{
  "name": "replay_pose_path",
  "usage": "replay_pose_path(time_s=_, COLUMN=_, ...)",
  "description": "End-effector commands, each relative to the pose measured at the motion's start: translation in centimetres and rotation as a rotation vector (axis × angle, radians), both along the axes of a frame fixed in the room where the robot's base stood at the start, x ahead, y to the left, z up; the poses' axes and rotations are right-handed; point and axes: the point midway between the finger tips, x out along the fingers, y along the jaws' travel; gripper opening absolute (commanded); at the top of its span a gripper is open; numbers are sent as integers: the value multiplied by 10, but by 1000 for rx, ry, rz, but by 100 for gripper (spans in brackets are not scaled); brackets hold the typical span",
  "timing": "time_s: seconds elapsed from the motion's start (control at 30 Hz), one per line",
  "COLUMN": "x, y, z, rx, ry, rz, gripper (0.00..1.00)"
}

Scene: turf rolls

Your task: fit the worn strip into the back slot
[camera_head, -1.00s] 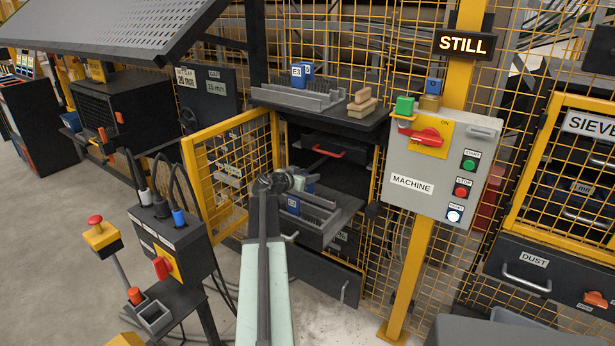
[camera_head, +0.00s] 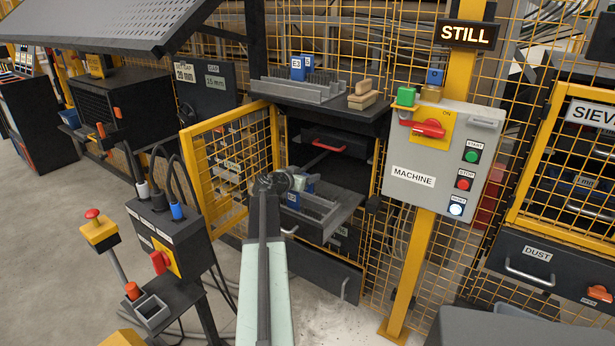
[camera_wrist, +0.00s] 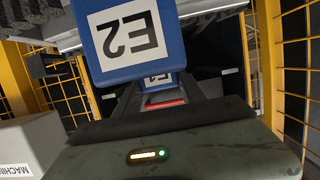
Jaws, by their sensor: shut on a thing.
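My gripper (camera_head: 299,184) is at the open drawer tray (camera_head: 330,222) inside the machine bay, largely hidden behind my own arm in the head view. It is shut on a blue-ended piece marked E2 (camera_wrist: 128,38), which fills the upper part of the wrist view with its label upside down. I take this as the strip; its wear does not show. A second blue-ended piece (camera_wrist: 158,80) stands behind it in the wrist view. In the head view a blue block (camera_head: 292,200) shows low in the tray. The back slot and the strip's lower end are hidden.
A shelf above holds a grey rack (camera_head: 290,90) with blue blocks (camera_head: 301,68) and wooden blocks (camera_head: 362,97). The yellow mesh gate (camera_head: 225,165) stands open at left. The machine box (camera_head: 410,195) is close at right. A lit sign (camera_head: 466,34) reads STILL.

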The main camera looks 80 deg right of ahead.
Motion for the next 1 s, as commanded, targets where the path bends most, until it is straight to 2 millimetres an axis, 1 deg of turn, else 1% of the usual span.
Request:
replay_pose_path(time_s=0.8, x=0, y=0, z=-22, rx=-1, ry=1, rz=0, gripper=0)
replay_pose_path(time_s=0.83, x=0, y=0, z=-21, rx=-1, ry=1, rz=0, gripper=50)
replay_pose_path(time_s=0.87, x=0, y=0, z=-20, rx=0, ry=0, rz=0, gripper=58)
replay_pose_path(time_s=0.9, x=0, y=0, z=-20, rx=0, ry=0, rz=0, gripper=69)
replay_pose_path(time_s=0.93, x=0, y=0, z=-20, rx=0, ry=0, rz=0, gripper=72)
replay_pose_path(time_s=1.0, x=0, y=0, z=-20, rx=0, ry=0, rz=0, gripper=72)
